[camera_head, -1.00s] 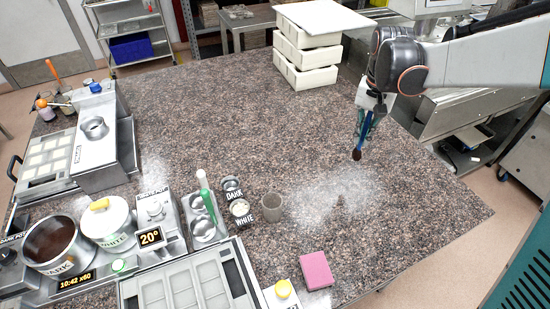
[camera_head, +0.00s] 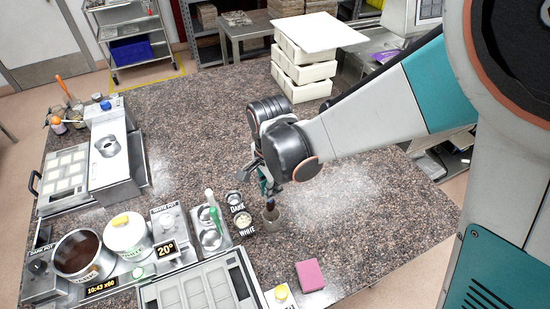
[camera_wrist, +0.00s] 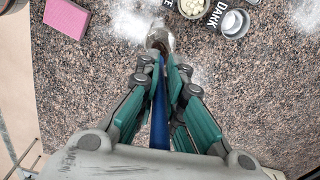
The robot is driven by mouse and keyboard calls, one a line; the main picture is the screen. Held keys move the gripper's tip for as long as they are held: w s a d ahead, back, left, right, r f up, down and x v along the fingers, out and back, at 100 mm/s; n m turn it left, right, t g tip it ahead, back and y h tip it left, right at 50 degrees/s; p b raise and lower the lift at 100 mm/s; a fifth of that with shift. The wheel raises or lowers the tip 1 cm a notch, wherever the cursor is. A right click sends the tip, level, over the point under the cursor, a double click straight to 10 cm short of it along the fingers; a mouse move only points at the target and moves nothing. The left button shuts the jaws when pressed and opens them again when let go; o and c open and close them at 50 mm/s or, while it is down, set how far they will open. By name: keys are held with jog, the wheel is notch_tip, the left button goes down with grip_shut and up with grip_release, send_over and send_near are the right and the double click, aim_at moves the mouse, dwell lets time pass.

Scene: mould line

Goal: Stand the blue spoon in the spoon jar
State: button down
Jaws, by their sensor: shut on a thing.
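The blue spoon (camera_wrist: 159,105) is held between the fingers of my gripper (camera_wrist: 163,66), its handle running back between them in the wrist view. Its dark bowl end points down and shows in the head view (camera_head: 270,203). The spoon jar (camera_head: 271,222) is a small grey cylinder on the counter, directly below the bowl end. It also shows in the wrist view (camera_wrist: 168,40), partly behind the spoon. The bowl end is at the jar's mouth; I cannot tell whether it is inside the rim. My gripper is shut on the spoon in the head view too (camera_head: 266,188).
The dark and white cups (camera_head: 241,221) stand just left of the jar. A tray with a green-handled tool (camera_head: 215,216) is further left. A pink block (camera_head: 310,275) lies in front right, a mould (camera_head: 205,288) in front left. White boxes (camera_head: 305,72) are stacked behind.

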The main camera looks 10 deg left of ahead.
aim_at(271, 202)
jog(key=shift+f+b, duration=3.8)
jog(key=shift+f, duration=0.75)
jog(key=c, duration=1.6)
grip_release()
jog(key=shift+c, duration=0.2)
